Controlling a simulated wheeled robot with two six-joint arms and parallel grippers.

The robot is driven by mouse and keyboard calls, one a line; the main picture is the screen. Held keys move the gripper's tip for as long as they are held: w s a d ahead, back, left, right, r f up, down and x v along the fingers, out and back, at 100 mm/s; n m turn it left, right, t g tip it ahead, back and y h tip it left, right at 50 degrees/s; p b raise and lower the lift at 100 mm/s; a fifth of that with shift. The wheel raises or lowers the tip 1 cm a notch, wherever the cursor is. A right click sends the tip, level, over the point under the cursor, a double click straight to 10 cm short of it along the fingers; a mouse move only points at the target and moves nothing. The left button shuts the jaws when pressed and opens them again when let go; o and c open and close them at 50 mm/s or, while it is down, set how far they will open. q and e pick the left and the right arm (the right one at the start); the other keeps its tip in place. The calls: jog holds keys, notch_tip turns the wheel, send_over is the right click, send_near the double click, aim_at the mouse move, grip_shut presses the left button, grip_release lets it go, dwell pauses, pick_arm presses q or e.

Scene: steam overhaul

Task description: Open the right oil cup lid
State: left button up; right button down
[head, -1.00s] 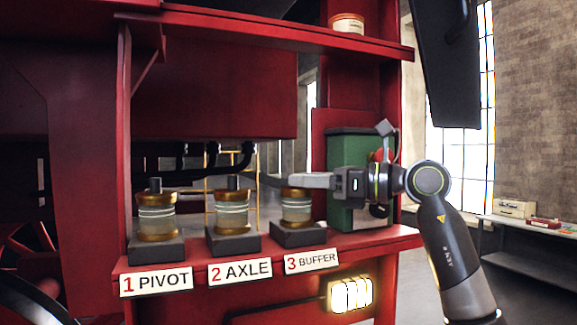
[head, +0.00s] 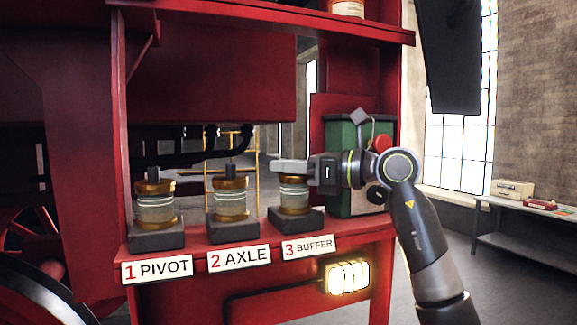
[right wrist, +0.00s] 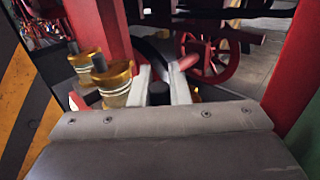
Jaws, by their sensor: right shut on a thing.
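Three glass oil cups with brass lids and dark knobs stand in a row on a red shelf (head: 260,260). They are the PIVOT cup (head: 155,208), the AXLE cup (head: 229,203) and the BUFFER cup (head: 294,194) at the right. My right gripper (head: 288,166) is at the top of the BUFFER cup, its pale fingers level. In the right wrist view the fingers (right wrist: 160,76) sit on either side of the dark lid knob (right wrist: 158,93), shut on it. The fingers hide that knob in the head view. My left gripper is out of view.
A green box (head: 346,205) with a red button (head: 382,142) stands right of the BUFFER cup, close to my right wrist. A lit lamp (head: 348,277) hangs below the shelf. A higher red shelf runs above. A side table (head: 505,205) stands at far right.

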jog(key=shift+w+a+r+m+g+h+p, duration=0.1)
jog(key=shift+w+r+m+g+h+p, duration=0.15)
jog(key=shift+r+m+g+h+p, duration=0.65)
jog(key=shift+w+f+m+h+p, duration=0.2)
jog(key=shift+f+m+h+p, duration=0.15)
jog(key=shift+p, duration=0.5)
jog(key=c, duration=1.4)
grip_release()
jog(key=shift+o, duration=0.2)
